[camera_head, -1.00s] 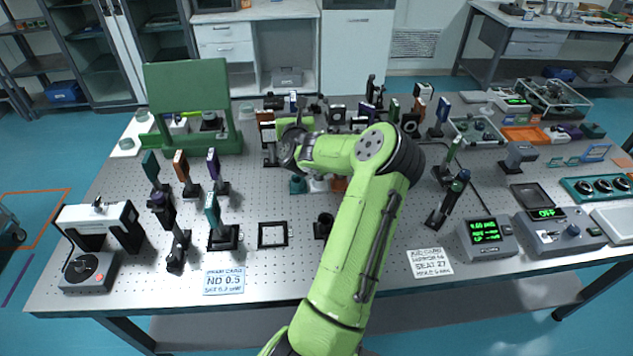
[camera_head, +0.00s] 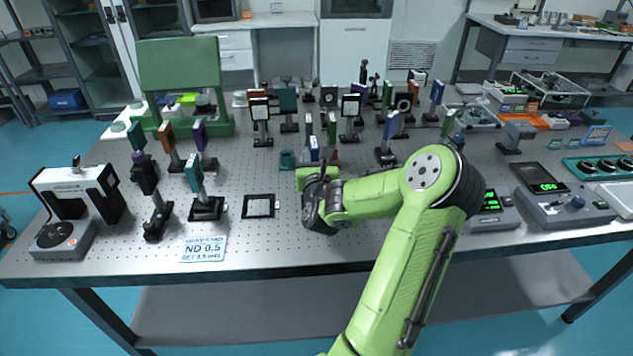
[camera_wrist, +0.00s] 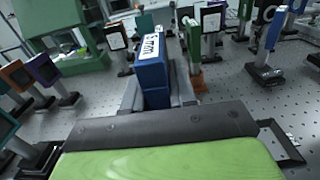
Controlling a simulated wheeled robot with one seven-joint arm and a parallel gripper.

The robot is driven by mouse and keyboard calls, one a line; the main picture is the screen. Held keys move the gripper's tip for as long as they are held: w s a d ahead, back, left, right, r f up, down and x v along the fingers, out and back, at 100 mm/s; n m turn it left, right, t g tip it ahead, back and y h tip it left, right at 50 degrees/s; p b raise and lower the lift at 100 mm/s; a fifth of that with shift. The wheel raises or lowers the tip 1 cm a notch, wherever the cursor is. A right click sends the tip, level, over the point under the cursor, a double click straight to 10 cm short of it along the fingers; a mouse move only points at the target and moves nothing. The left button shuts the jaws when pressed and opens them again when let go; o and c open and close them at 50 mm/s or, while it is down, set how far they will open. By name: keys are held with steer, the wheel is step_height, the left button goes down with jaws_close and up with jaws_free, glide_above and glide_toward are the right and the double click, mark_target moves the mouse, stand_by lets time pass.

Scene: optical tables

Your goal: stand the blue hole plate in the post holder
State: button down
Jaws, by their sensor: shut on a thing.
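The blue hole plate (camera_wrist: 152,72), a thick blue block with a white label on its edge, stands upright between the fingers of my gripper (camera_wrist: 157,92) in the wrist view. My gripper is shut on it. In the head view a small piece of the blue plate (camera_head: 314,147) shows just beyond my wrist, which hides most of the fingers. The plate appears held above the table. I cannot pick out an empty post holder for certain; the table right of the black square frame is hidden by my arm.
The perforated table (camera_head: 120,255) has a black square frame (camera_head: 258,207) and an ND 0.5 card (camera_head: 203,249) near its front. Posted optics, including a teal one (camera_head: 194,172), stand at left. Several more stand beyond my gripper, with a blue one (camera_head: 437,92) at right.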

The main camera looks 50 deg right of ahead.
step_height(320, 180, down, 4)
steer(key=b, duration=0.3)
steer(key=shift+r, duration=0.4)
steer(key=shift+f, duration=0.2)
steer(key=c, duration=0.9)
jaws_free()
steer(key=shift+r, duration=0.15)
steer(key=shift+w, duration=0.1)
